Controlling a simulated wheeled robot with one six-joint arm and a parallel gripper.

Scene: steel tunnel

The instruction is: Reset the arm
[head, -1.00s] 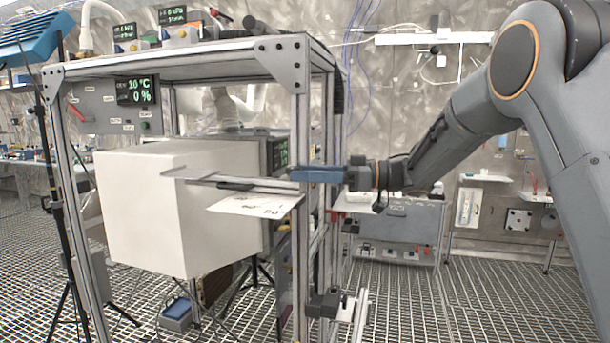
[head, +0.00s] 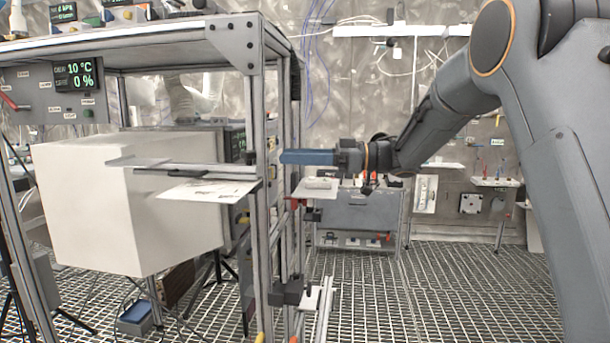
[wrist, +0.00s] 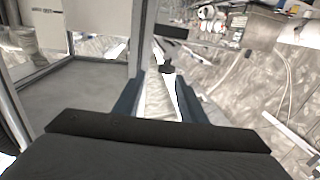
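My gripper (head: 281,157) shows in the head view as blue fingers pointing left, just right of the metal rack's near upright post (head: 252,200). My arm reaches in from the right, with its forearm sloping down to the gripper. In the wrist view, the two blue fingers of my gripper (wrist: 162,82) stand apart with a clear gap between them. I see nothing held there.
The rack holds a big white box (head: 85,200) and a white sheet (head: 205,190) sticking out. A panel reads 10 °C and 0 % (head: 75,75). A grey cabinet (head: 355,212) stands behind. The grated floor (head: 440,290) at right is clear.

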